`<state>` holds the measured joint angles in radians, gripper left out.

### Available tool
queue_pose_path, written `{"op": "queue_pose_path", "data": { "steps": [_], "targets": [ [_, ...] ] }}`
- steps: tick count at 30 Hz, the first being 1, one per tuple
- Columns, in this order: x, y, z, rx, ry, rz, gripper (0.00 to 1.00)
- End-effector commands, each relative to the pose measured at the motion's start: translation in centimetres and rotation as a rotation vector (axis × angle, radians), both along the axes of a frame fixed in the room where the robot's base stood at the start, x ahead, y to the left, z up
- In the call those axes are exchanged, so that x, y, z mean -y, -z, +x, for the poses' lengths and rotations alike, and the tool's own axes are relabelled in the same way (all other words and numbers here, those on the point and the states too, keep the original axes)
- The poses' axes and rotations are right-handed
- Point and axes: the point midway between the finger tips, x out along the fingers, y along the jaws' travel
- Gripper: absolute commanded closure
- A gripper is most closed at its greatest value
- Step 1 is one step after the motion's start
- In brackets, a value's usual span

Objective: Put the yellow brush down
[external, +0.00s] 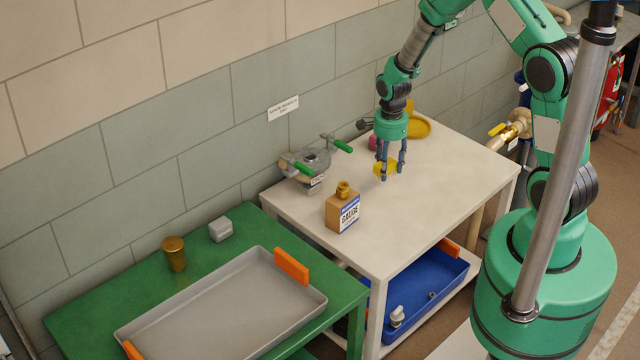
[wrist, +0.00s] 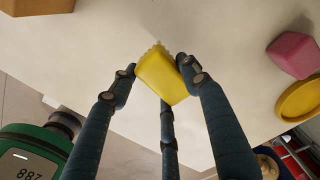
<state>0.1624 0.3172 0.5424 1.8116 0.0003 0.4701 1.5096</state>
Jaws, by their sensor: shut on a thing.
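The yellow brush (wrist: 163,75) is a small yellow block with a pale jagged edge, seen in the wrist view between my fingers. In the external view the brush (external: 385,168) shows as a yellow patch at the fingertips. My gripper (external: 391,173) points down over the white table (external: 440,190), shut on the brush. The gripper (wrist: 160,85) also shows in the wrist view, with its fingers around the brush. The brush is low over the tabletop; I cannot tell whether it touches. Fingers hide part of it.
A box marked GAUGE (external: 343,212) and a grey valve part with green handles (external: 312,165) stand left on the white table. A yellow round dish (external: 418,127) and a pink block (wrist: 294,54) are behind my gripper. The table's front right is clear. A grey tray (external: 220,310) lies on the green table.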

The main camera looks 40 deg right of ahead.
Motion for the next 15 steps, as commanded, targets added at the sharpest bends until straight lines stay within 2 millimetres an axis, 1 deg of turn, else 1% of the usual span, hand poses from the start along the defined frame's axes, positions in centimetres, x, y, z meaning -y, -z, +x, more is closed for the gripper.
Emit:
{"op": "queue_pose_path", "data": {
  "steps": [5, 8, 11, 15],
  "targets": [
    [0.6, -0.1, -2.4, -0.002, -0.009, 0.001, 0.81],
    [1.2, -0.2, -4.6, -0.001, -0.019, 0.001, 0.81],
    [1.7, -0.2, -7.4, -0.001, -0.032, 0.002, 0.81],
    [2.4, -0.2, -11.8, 0.000, -0.053, 0.003, 0.81]
  ]
}}
